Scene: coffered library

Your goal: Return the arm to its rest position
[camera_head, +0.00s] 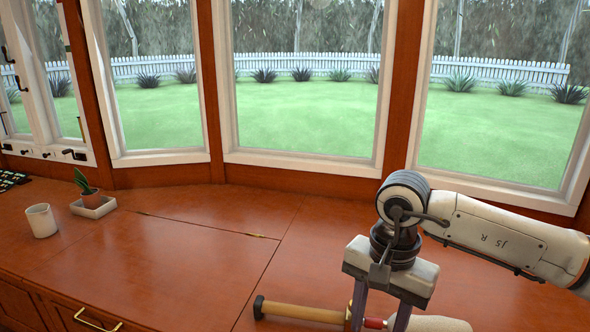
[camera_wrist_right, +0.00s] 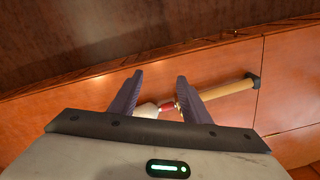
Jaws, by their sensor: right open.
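My right gripper (camera_head: 381,312) comes in from the right and points down over the desk's front right part. Its two dark fingers are parted, and they also show in the right wrist view (camera_wrist_right: 160,80). A long tool with a tan handle and dark end cap (camera_head: 305,312) lies on the desk below. Its red and cream end runs behind the fingers. In the right wrist view the tan handle (camera_wrist_right: 228,89) lies to the right, and the red and cream part shows between the fingers. I cannot tell how far above it they are. My left gripper is not in view.
The reddish wooden desk (camera_head: 190,255) is bare across the middle. A white cup (camera_head: 41,221) and a small plant in a pot (camera_head: 88,194) on a white tray (camera_head: 94,210) stand at the far left. Windows (camera_head: 300,95) with wooden posts rise behind the desk.

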